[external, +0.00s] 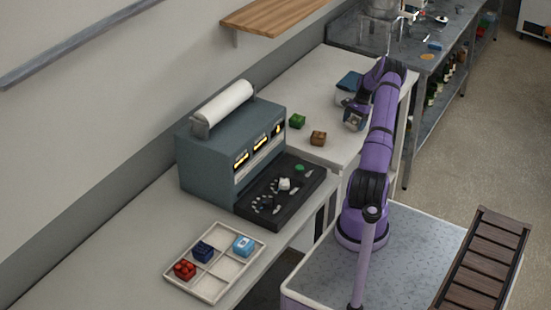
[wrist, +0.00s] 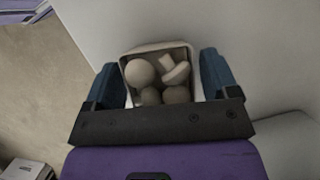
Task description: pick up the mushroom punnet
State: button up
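The mushroom punnet (wrist: 126,57) is a pale, open box holding several whitish mushrooms. In the wrist view it lies between the two blue fingers of my gripper (wrist: 161,75), one on its left and one on its right. The fingers are close to its sides; I cannot tell whether they press on it. In the external view my gripper (external: 354,118) is low over the right part of the white counter, and the punnet is not clear there, largely hidden by the gripper.
A grey machine (external: 215,165) stands further left, and a sectioned tray (external: 207,283) with several small packs is at the front.

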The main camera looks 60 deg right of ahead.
jog(key=c, duration=0.7)
jog(key=shift+r, duration=0.1)
